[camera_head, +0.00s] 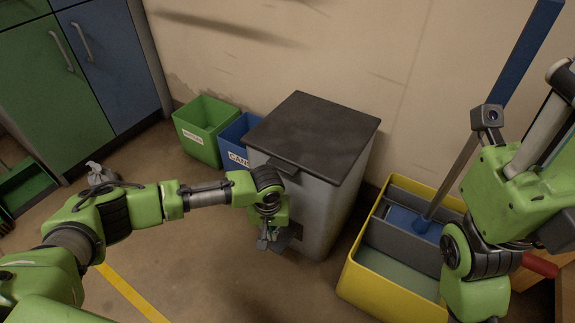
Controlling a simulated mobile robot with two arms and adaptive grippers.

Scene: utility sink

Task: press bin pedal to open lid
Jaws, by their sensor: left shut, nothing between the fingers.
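The bin (335,205) is a grey box standing against the wall. Its dark lid (318,135) lies flat and closed on top. A dark pedal (292,231) juts from the bin's lower front, partly hidden by my left gripper. My left gripper (264,246) points down at the bin's lower front, beside the pedal, shut and empty. I cannot tell whether it touches the pedal. My right arm comes in at the right, and its gripper is outside the picture.
A green box (205,128) and a blue box labelled CANS (236,140) stand left of the bin. A yellow mop bucket (365,285) with a mop stands close on its right. Green and blue cabinets (110,65) are at the back left. Floor in front is mostly clear.

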